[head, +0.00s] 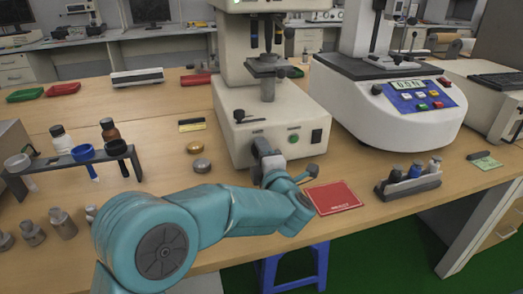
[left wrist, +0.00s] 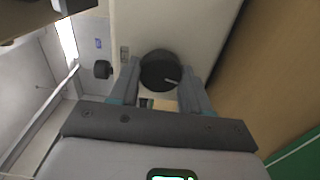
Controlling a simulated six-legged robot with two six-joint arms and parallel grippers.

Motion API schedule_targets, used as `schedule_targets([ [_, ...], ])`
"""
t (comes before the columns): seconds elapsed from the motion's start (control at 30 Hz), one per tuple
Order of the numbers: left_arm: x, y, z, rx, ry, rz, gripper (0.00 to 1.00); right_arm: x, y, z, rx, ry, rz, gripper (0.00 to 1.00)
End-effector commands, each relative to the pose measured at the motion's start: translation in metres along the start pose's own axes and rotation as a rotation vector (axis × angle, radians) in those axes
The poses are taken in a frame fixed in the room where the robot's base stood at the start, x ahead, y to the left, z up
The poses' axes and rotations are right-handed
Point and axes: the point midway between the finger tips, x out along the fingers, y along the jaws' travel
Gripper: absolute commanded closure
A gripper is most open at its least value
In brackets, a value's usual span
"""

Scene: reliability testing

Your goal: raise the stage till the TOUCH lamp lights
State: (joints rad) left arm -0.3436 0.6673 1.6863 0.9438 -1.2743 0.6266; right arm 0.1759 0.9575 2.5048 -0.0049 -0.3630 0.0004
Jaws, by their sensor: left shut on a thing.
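A cream bench instrument (head: 240,125) stands at the middle of the bench, with a small dark stage (head: 268,68) on a post above its base. My left gripper (head: 264,150) is at the front face of that base. In the left wrist view its two fingers stand on either side of a round black knob (left wrist: 160,70) with a pale index mark, and they are shut on it. The gripper hides the knob in the head view. A small round green lamp or button (head: 293,138) is on the front face; its label is unreadable and I cannot tell whether it is lit. My right gripper is out of view.
A force tester with a display (head: 407,86) stands to the right. A red booklet (head: 333,196) and a small rack of bottles (head: 408,184) lie near the front edge. A bottle rack (head: 70,160) and metal weights (head: 62,222) are at left.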

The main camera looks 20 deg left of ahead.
Motion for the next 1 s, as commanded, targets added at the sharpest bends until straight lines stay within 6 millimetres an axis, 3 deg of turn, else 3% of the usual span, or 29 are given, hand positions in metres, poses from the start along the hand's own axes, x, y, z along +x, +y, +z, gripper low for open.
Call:
schedule_targets([
  [0.3, 0.0001, 0.0005, -0.0003, 0.11, 0.001, 0.0, 0.84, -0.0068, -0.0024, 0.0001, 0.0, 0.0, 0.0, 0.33],
  [0.83, 0.0001, 0.0, -0.0002, 0.129, 0.001, 0.0, 0.84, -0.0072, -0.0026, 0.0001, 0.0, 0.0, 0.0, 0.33],
  [0.87, 0.0001, 0.0001, -0.0002, 0.129, 0.001, 0.0, 0.43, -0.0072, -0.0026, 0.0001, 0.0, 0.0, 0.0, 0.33],
  [0.9, 0.0001, 0.0001, -0.0002, 0.129, 0.001, 0.0, 0.3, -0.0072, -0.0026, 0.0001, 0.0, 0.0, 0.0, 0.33],
  [1.0, 0.0001, 0.0001, -0.0002, 0.129, 0.0, 0.0, 0.27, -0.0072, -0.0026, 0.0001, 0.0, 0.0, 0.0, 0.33],
])
